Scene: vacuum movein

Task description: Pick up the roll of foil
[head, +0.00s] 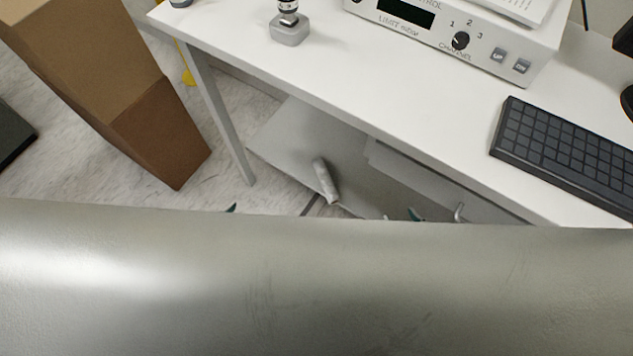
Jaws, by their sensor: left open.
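A small silvery cylinder, which looks like the roll of foil (325,181), lies on the grey shelf (295,135) under the white table. A small teal tip (232,208), seemingly of my left gripper, shows above a large curved grey surface, to the left of the roll and apart from it. Another teal tip (414,214), which may be my right gripper, shows to the right of the roll. The rest of both grippers is hidden behind the grey surface. Nothing is seen holding the roll.
The smooth grey surface (300,285) fills the lower view. The white table (400,85) carries a control box (425,32), a dark keyboard (567,148) and a small grey-based device (290,31). Its leg (219,115) stands left of the shelf. A brown cardboard box (160,135) stands at left.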

